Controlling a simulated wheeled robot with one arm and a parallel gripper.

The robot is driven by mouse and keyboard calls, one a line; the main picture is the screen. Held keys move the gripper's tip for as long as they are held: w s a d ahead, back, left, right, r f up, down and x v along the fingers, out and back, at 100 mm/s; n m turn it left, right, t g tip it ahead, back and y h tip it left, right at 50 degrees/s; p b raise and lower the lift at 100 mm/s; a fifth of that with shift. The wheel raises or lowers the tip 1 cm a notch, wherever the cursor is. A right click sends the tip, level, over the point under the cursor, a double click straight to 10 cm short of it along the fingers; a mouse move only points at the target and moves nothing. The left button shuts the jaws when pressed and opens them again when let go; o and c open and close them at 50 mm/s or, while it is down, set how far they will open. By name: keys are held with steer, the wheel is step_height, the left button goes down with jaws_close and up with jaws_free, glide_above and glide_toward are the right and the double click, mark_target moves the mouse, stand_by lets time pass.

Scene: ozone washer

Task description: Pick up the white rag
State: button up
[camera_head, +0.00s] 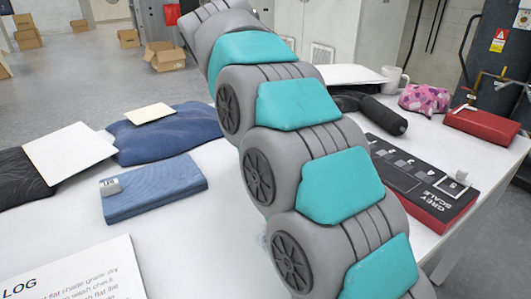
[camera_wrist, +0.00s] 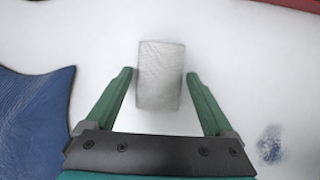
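The white rag (camera_wrist: 161,75) shows in the wrist view as a small pale grey-white rectangular piece lying on the white table (camera_wrist: 225,50). My gripper (camera_wrist: 160,74) is open, with its two green fingers pointing at the rag. One fingertip is at each side of the rag in the picture, with a narrow gap on both sides. I cannot tell whether the tips are level with the rag or above it. In the head view my arm covers the middle of the table, and neither the rag nor the gripper can be seen there.
A blue cloth (camera_wrist: 35,110) lies left of the gripper. In the head view, a folded blue cloth (camera_head: 155,188) and a log sheet (camera_head: 80,275) lie left of my arm. A grey scale box (camera_head: 425,185), dark roll (camera_head: 384,115) and mug (camera_head: 394,80) are right of it.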

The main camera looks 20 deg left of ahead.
steer(key=c, duration=1.1)
steer(key=shift+o, duration=0.2)
steer(key=shift+r+p, duration=0.3)
steer(key=shift+r, duration=1.5)
steer(key=s+d, duration=0.3)
steer(key=d, duration=0.1)
steer(key=s+d+r+b, duration=0.1)
steer(key=s+d, duration=0.2)
steer(key=d, duration=0.1)
steer(key=s+d, duration=0.4)
steer(key=shift+d+r, duration=0.2)
